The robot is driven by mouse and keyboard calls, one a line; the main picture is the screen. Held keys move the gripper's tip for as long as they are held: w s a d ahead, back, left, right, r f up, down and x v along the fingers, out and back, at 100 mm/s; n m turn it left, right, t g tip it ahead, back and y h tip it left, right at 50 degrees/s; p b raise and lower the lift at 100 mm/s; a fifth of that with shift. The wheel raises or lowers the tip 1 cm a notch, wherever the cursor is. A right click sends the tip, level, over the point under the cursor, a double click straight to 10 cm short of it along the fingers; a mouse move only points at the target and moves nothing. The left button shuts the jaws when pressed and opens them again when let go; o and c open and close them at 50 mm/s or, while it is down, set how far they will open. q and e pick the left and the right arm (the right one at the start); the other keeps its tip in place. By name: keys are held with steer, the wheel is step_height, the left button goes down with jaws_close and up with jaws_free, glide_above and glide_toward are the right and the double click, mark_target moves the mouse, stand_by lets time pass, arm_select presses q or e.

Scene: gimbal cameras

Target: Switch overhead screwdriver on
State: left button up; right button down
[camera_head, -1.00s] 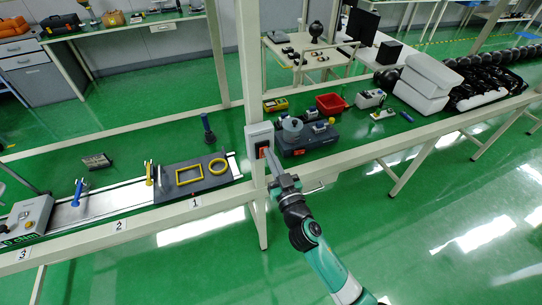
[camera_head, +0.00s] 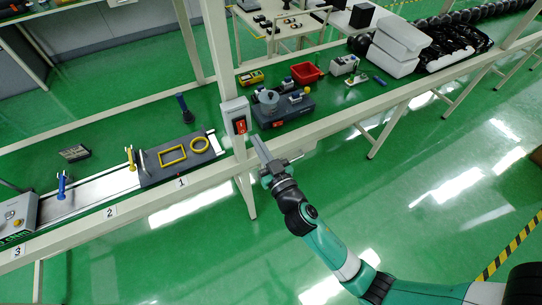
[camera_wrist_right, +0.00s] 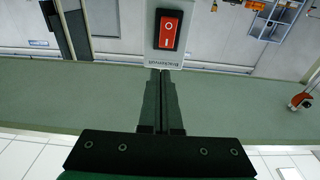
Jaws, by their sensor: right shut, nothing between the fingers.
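A red rocker switch (camera_head: 240,126) sits on the front of a light grey box (camera_head: 235,108) fixed to the frame post. In the right wrist view the red switch (camera_wrist_right: 169,30) shows its white markings, with a printed label below it on the box. I cannot tell which way the rocker is tipped. My right gripper (camera_head: 259,143) is shut and empty. Its fingertips point at the box and are apart from the switch, just below it and in front. In the right wrist view the shut gripper fingers (camera_wrist_right: 161,76) show below the label. My left gripper is not in view.
A dark handled tool (camera_head: 184,108) hangs behind the rail, left of the post. A mat (camera_head: 185,169) with yellow shapes lies below it. A dark base (camera_head: 285,117) with devices and a red bin (camera_head: 305,73) stand right of the box. Floor in front is clear.

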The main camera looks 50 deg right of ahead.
steer(key=s+a+r, duration=0.1)
steer(key=s+a, duration=0.1)
steer(key=s, duration=0.4)
steer(key=shift+a+r, duration=0.15)
steer(key=shift+a, duration=0.2)
